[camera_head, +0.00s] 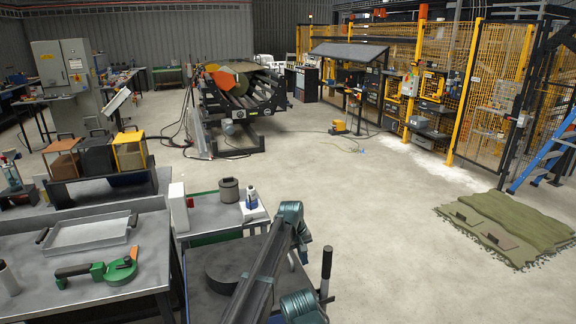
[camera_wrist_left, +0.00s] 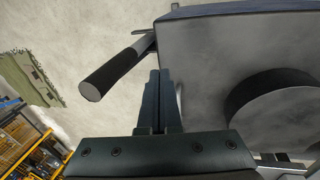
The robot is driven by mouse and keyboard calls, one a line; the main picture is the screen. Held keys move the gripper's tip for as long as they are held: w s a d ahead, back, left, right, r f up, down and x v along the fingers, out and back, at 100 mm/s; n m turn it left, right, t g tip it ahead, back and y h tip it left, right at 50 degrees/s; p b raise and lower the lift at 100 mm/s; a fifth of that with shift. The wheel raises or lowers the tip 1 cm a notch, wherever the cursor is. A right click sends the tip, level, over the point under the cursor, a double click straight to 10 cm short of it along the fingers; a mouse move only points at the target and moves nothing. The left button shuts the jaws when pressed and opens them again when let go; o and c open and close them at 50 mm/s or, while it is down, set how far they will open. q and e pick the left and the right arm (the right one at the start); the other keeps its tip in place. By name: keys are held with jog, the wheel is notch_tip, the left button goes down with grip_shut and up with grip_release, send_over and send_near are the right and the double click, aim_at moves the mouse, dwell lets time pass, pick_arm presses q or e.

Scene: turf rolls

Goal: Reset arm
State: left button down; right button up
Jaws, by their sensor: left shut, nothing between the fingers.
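My left gripper (camera_wrist_left: 159,74) shows in the left wrist view with its two dark fingers together and nothing between them. It is above the cart's edge, just beside a black handle (camera_wrist_left: 112,68); I cannot tell how far above. In the head view my left arm crosses the front of the cart, with teal joints, and its fingers are not clearly seen. My right gripper is in neither view. The green turf (camera_head: 512,226) lies on the floor at the right, with small dark plates on it. It also shows in the left wrist view (camera_wrist_left: 24,72).
The grey cart (camera_head: 247,250) carries a dark round disc (camera_head: 226,278); an upright handle (camera_head: 327,270) stands at its side. A metal bench (camera_head: 150,262) with a tray and a green tool (camera_head: 100,270) is at the left. A roller machine (camera_head: 240,95) stands behind. The middle floor is clear.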

pick_arm(q)
jog(key=s+a+m+y, duration=0.1)
jog(key=s+a+m, duration=0.1)
jog(key=s+a, duration=1.2)
jog(key=s+a+m+y, duration=0.1)
jog(key=s+a, duration=1)
jog(key=s, duration=0.7)
jog(key=s+d+m+g+y, duration=0.1)
jog(key=s+d+m, duration=0.3)
jog(key=d, duration=0.7)
jog(key=shift+s+f+y, duration=0.2)
jog(key=shift+s+y, duration=0.1)
jog(key=shift+s, duration=0.45)
